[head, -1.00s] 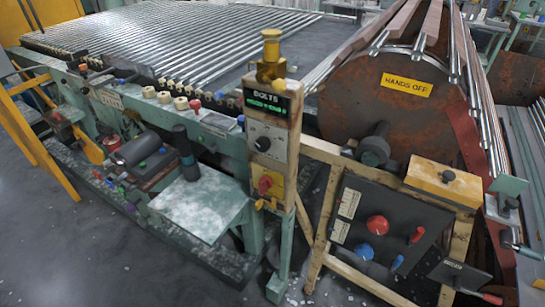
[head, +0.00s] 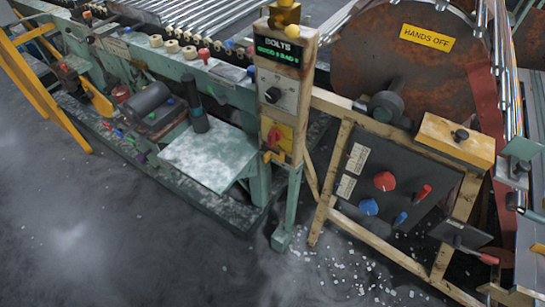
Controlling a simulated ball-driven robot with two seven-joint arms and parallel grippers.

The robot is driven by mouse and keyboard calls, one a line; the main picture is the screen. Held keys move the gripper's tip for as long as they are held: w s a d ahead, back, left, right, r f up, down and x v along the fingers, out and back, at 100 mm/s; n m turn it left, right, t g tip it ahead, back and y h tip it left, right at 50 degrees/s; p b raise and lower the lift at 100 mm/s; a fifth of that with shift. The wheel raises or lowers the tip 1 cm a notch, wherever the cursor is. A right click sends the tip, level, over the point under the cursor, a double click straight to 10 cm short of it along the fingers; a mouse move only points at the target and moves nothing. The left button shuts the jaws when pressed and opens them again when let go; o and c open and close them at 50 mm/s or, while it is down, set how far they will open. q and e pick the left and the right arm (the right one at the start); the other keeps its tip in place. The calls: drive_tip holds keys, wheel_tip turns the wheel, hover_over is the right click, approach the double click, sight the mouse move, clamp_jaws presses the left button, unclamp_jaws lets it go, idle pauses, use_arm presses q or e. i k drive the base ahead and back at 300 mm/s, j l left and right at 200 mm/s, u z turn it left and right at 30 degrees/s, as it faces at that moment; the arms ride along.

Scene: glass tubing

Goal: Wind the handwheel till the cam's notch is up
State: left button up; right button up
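Neither of my grippers shows in the head view. I cannot pick out with certainty the handwheel or a cam with a notch. A dark round hub (head: 386,105) sticks out from the face of the big rusty drum (head: 415,75), which bears a yellow "HANDS OFF" sign (head: 427,38). At the lower right a dark labelled plate (head: 459,234) has a rod with a red handle (head: 486,259). A yellow block (head: 455,143) with a dark knob on top sits on the wooden frame.
A dark panel (head: 398,165) carries red and blue knobs. Left of it stands a post (head: 282,90) with a lit "BOLTS" display. A pale plate (head: 208,157) and a green machine bench (head: 130,48) lie further left. The grey floor (head: 110,230) is open at lower left; white bits lie near the frame.

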sight(107, 90)
drive_tip(key=u, duration=1.4)
drive_tip(key=i+j+u, duration=0.7)
drive_tip(key=i+u, duration=0.15)
drive_tip(key=i+j+u, duration=0.1)
drive_tip(key=i+u, duration=0.3)
drive_tip(key=i, duration=0.9)
drive_tip(key=i+j+z, duration=0.1)
drive_tip(key=i+z, duration=0.35)
drive_tip(key=i+j+z, duration=0.25)
drive_tip(key=i+z, duration=0.2)
drive_tip(key=i+j+z, duration=0.1)
drive_tip(key=z, duration=0.35)
drive_tip(key=i+j+z, duration=0.25)
drive_tip(key=z, duration=0.2)
drive_tip(key=i+j+z, duration=0.2)
drive_tip(key=z, duration=0.25)
drive_tip(key=j+z, duration=0.45)
drive_tip(key=i+l, duration=0.05)
drive_tip(key=l, duration=0.05)
